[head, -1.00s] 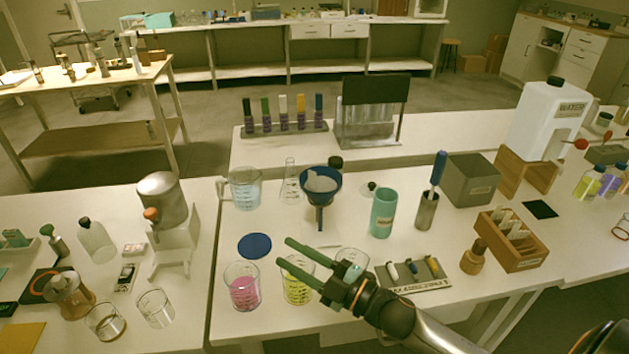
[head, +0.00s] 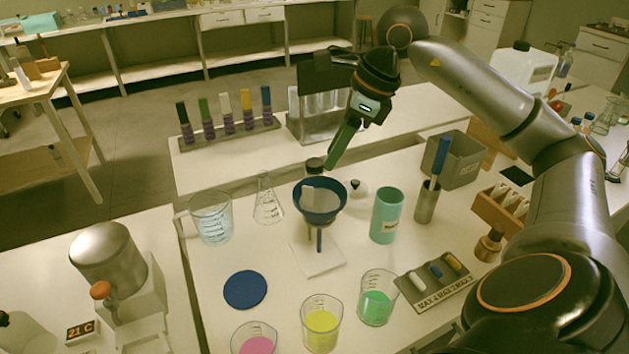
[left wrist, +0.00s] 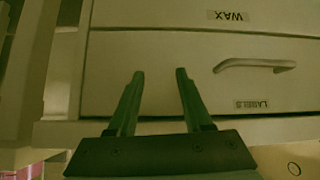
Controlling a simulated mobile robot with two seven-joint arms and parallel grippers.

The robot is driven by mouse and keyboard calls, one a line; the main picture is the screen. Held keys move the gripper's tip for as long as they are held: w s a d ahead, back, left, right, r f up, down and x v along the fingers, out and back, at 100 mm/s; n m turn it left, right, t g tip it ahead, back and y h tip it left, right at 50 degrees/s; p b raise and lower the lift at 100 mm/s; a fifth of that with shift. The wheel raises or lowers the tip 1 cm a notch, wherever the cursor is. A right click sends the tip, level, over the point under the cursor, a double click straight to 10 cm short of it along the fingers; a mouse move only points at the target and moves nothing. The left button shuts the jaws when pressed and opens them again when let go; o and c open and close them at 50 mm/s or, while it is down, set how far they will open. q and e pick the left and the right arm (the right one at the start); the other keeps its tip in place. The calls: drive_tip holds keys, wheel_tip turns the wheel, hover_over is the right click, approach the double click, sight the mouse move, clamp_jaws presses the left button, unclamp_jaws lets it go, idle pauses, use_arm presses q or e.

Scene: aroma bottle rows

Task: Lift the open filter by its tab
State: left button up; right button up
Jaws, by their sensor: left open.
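The blue funnel (head: 335,214) stands in the middle of the table above a white base plate. The pale open filter (head: 318,198) sits inside it, with a lighter tab-like piece on its left side. My right gripper (head: 332,163) points down just above and behind the funnel's right rim, apart from the filter. Its green fingers overlap in this view, so their gap is hidden. My left gripper (left wrist: 160,72) shows only in the left wrist view, open and empty in front of drawers.
Beakers with pink, yellow (head: 321,328) and green liquid stand at the front. A flask (head: 268,205) and a jug (head: 211,222) are left of the funnel. A teal cup (head: 386,217) is close on its right. A dark-capped jar (head: 315,166) stands behind.

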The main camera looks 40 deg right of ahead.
sight(316, 201)
drive_tip(key=x, duration=0.9)
drive_tip(key=shift+s+a+f, duration=0.1)
drive_tip(key=shift+a+f, duration=0.1)
drive_tip(key=shift+f, duration=0.15)
clamp_jaws()
